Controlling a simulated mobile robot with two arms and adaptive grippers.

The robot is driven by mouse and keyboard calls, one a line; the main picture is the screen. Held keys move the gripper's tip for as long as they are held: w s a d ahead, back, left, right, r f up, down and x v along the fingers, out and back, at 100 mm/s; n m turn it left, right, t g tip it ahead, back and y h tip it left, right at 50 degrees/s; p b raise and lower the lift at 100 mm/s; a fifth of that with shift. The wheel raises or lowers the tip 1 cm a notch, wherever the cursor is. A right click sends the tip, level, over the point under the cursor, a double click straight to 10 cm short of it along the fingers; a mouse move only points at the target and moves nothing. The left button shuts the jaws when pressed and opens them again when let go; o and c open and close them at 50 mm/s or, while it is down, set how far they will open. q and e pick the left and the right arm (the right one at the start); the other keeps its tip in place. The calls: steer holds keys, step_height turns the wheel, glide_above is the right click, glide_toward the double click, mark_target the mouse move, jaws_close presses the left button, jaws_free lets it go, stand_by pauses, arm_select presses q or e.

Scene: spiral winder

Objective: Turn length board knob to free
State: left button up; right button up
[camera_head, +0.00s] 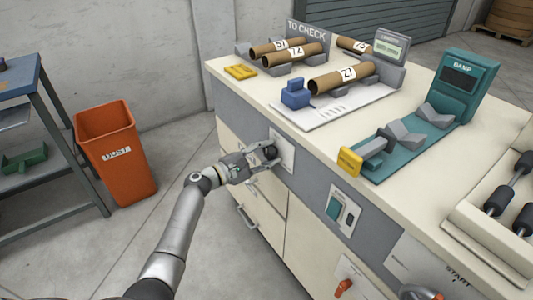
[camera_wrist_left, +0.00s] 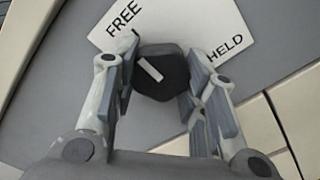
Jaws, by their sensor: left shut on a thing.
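The length board knob (camera_wrist_left: 172,80) is dark and many-sided, with a white mark on its face. It sits on a white plate (camera_wrist_left: 195,20) lettered FREE and HELD. In the left wrist view the mark slants, its upper-left end pointing roughly toward FREE. My left gripper (camera_wrist_left: 160,80) is shut on the knob, one finger on each side. In the head view my left gripper (camera_head: 262,153) reaches the plate (camera_head: 285,150) on the grey front band of the bench, and mostly hides the knob. My right gripper does not show.
The bench (camera_head: 310,128) carries cardboard tubes (camera_head: 341,77), a blue block (camera_head: 295,93) and a teal DAMP device (camera_head: 465,85). Drawers lie below the knob.

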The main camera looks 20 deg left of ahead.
arm_select(q)
steer(key=o, duration=1)
steer(key=shift+a, duration=0.1)
steer(key=v, duration=1.2)
